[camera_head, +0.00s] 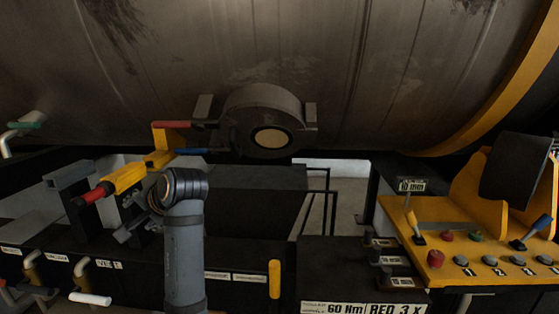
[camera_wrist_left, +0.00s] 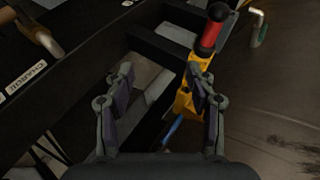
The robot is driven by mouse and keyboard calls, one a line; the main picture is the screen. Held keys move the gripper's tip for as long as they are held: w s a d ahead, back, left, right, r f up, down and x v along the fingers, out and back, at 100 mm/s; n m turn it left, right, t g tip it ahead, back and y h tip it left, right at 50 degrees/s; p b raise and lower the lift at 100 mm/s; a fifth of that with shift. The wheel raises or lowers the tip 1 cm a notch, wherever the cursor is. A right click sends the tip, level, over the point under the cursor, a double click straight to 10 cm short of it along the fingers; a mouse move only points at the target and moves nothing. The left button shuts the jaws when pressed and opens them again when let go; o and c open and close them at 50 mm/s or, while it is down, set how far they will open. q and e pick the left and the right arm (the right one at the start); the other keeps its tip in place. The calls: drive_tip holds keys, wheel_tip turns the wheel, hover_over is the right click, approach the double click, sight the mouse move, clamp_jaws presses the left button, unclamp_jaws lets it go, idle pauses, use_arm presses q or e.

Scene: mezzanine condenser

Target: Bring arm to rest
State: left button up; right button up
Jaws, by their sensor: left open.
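My left arm rises from the bottom of the head view, and its gripper (camera_head: 130,215) is partly hidden behind the wrist, near the black and grey holders at left. In the left wrist view the two fingers of this gripper (camera_wrist_left: 162,85) are spread apart with nothing between them. A yellow tool with a red end (camera_head: 122,178) lies tilted on the holders. In the left wrist view the yellow tool (camera_wrist_left: 184,103) passes behind the right finger; contact cannot be told. My right gripper is not in view.
A large metal drum (camera_head: 300,60) with a round port (camera_head: 268,120) fills the back. A yellow control panel (camera_head: 470,245) with levers and buttons stands at right. Labelled black boxes (camera_head: 350,265) stand at front centre. Valve handles (camera_head: 88,298) line the lower left.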

use_arm(q)
drive_tip(key=s+f+h, duration=0.2)
drive_tip(key=f, duration=0.8)
drive_tip(key=s+f+h, duration=0.1)
drive_tip(key=s+f, duration=0.2)
drive_tip(key=f, duration=0.6)
drive_tip(key=s+d+f+n+g+h, duration=0.1)
drive_tip(key=s+d+f+h, duration=0.2)
drive_tip(key=s+f, duration=0.65)
drive_tip(key=s+d+f+n+g+h, duration=0.1)
drive_tip(key=s+d+f+g+h, duration=0.2)
drive_tip(key=s+f, duration=0.65)
drive_tip(key=s+a+f+b, duration=0.15)
drive_tip(key=f+b, duration=0.25)
drive_tip(key=f, duration=1.2)
drive_tip(key=s+a+f+b, duration=0.15)
drive_tip(key=f+b, duration=0.25)
drive_tip(key=f, duration=1.2)
drive_tip(key=s+f+n+g+b, duration=0.1)
drive_tip(key=s+f+b, duration=0.4)
drive_tip(key=s+f, duration=1.4)
wheel_tip(320, 180, down, 3)
drive_tip(key=shift+s+r, duration=0.1)
drive_tip(key=shift+s, duration=0.05)
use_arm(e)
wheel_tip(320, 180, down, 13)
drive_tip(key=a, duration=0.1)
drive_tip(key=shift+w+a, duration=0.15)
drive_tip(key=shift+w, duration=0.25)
